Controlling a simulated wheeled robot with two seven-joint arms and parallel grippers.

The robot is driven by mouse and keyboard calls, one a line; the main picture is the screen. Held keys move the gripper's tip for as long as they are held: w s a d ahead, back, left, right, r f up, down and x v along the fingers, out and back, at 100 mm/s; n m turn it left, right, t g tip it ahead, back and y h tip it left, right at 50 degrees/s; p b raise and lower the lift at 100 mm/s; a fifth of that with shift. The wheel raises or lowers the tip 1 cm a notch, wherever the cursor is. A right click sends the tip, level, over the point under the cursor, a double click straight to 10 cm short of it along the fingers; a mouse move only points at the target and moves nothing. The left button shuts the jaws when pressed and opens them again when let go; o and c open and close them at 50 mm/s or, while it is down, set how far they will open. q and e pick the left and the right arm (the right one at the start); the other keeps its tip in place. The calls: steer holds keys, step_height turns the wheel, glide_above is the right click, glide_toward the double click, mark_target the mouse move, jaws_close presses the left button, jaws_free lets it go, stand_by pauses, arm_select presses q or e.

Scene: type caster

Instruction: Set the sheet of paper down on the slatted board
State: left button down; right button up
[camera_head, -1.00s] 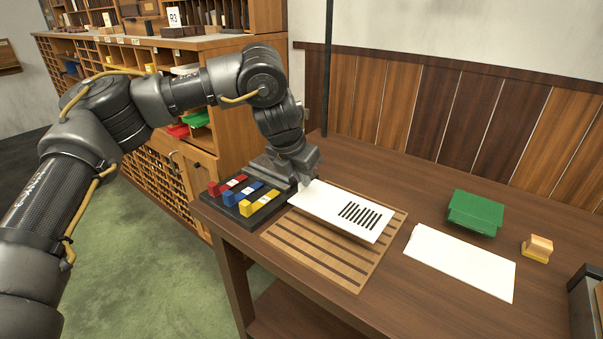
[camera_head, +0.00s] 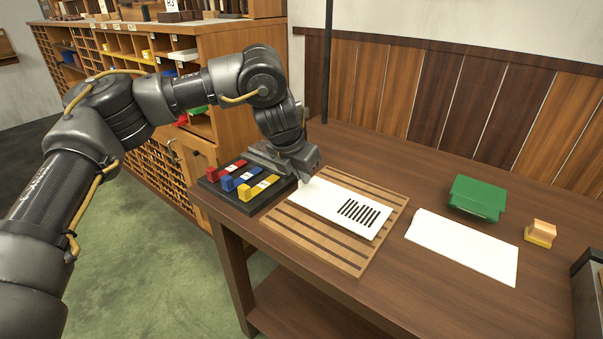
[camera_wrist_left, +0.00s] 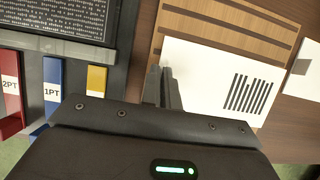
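The sheet of paper (camera_head: 325,205) is white with a block of black bars at one end. It lies flat over the slatted board (camera_head: 310,236), a light wooden board with dark slots. It looks at or very near the board's surface; I cannot tell if it fully touches. My left gripper (camera_head: 308,180) is at the paper's left end. In the left wrist view its fingers (camera_wrist_left: 163,88) are close together on the edge of the paper (camera_wrist_left: 205,75), with the board (camera_wrist_left: 225,22) beyond. My right gripper is not in view.
A black tray (camera_head: 222,190) with red, blue and yellow blocks sits just left of the board. To the right are a second white sheet (camera_head: 462,248), a green box (camera_head: 476,198) and a small wood-and-yellow block (camera_head: 541,233). Table (camera_head: 400,290) is clear in front.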

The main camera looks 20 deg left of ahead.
arm_select(q)
steer(key=shift+f, duration=0.55)
steer(key=c, duration=2.1)
jaws_free()
steer(key=shift+b, duration=0.3)
steer(key=o, duration=0.5)
steer(key=shift+r+p, duration=2.7)
steer(key=shift+r, duration=0.3)
